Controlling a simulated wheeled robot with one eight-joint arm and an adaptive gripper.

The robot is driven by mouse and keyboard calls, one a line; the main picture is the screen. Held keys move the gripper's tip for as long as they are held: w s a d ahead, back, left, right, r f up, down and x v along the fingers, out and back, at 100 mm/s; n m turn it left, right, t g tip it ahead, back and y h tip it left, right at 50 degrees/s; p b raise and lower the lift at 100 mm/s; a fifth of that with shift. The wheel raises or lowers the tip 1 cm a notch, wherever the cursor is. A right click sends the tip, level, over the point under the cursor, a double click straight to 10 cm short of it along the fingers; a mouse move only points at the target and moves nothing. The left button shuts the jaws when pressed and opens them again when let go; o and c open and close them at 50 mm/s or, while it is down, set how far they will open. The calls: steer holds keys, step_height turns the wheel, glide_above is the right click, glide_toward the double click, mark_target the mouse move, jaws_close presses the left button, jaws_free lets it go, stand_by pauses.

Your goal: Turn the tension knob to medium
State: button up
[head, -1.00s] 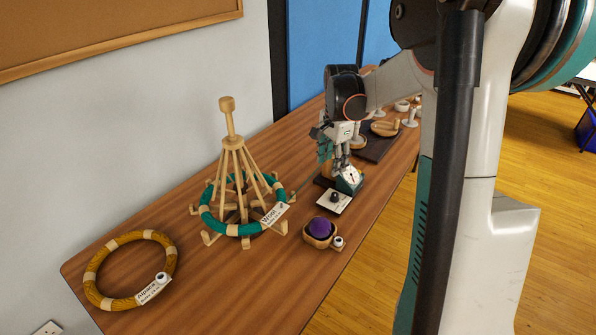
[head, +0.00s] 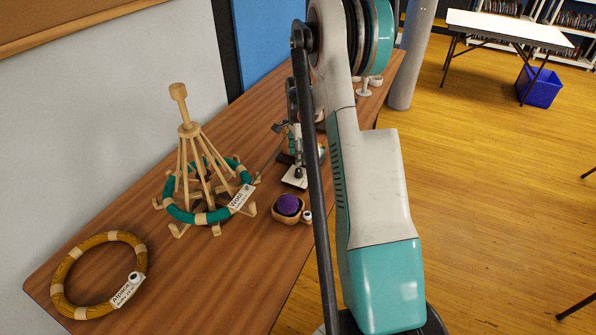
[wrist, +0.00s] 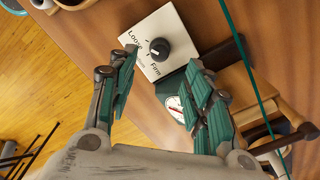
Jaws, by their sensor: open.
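The tension knob (wrist: 159,49) is a round black knob on a white plate (wrist: 176,27) printed with "Loose" and "Firm" and smaller text that I cannot read. Which mark the knob points to is not clear. In the head view, the white plate (head: 294,180) lies near the table's front edge, beside my arm. My gripper (wrist: 165,72) is open and empty in the wrist view. The knob shows beyond the gap between its fingertips, with no visible contact. In the head view my arm hides most of the gripper.
A dial gauge on a teal base (wrist: 176,108) sits close to my right finger. A teal yarn strand (wrist: 244,60) runs past it.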

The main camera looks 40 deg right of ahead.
mark_target(299, 170)
step_height(299, 170, down, 7)
steer(key=shift+f+b, duration=0.2)
steer(key=shift+b, duration=0.75)
jaws_close()
